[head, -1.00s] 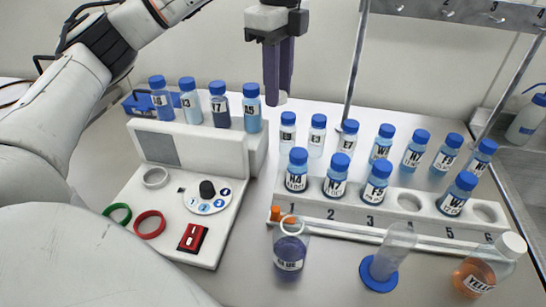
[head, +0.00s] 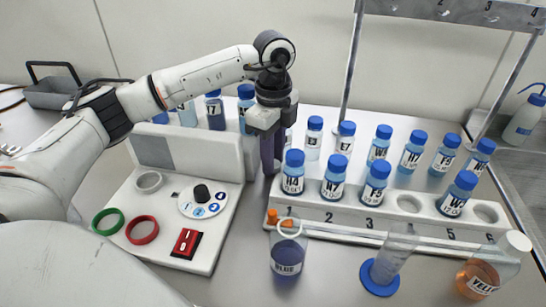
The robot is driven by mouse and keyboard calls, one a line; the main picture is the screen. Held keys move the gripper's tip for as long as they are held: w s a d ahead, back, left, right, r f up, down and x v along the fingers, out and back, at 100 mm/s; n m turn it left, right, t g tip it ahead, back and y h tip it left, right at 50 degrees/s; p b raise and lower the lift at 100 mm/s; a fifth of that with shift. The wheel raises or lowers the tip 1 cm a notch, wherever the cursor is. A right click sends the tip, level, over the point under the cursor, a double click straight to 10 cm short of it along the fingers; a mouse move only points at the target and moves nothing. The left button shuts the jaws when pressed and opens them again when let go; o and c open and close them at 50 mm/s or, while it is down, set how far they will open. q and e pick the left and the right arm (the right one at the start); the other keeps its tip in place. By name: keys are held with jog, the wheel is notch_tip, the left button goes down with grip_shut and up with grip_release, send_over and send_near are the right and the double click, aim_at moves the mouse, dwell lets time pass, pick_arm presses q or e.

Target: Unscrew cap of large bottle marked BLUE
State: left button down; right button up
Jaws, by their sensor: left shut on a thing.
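The large bottle marked BLUE (head: 287,257) stands upright at the front middle, in front of the numbered rack. It holds dark blue liquid and its top is open, with no cap on it. My left gripper (head: 270,168) points down behind it, between the white control unit and the rack. Its dark fingers are shut, apart from the bottle. A pale cap showed at the fingertips a second ago; now the tips are low and I cannot clearly see it. My right gripper is not in view.
The rack (head: 330,222) holds several blue-capped vials, with more behind it. The control unit (head: 185,238) has a knob, a red switch and coloured rings. A cylinder with a blue base (head: 380,277) and a white-capped YELLOW bottle (head: 492,268) stand at right front.

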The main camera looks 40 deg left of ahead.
pick_arm(q)
jog(key=shift+f, duration=0.2)
jog(key=shift+f, duration=0.1)
jog(key=c, duration=1.7)
grip_release()
notch_tip(320, 180, up, 12)
jog(key=shift+r, duration=0.15)
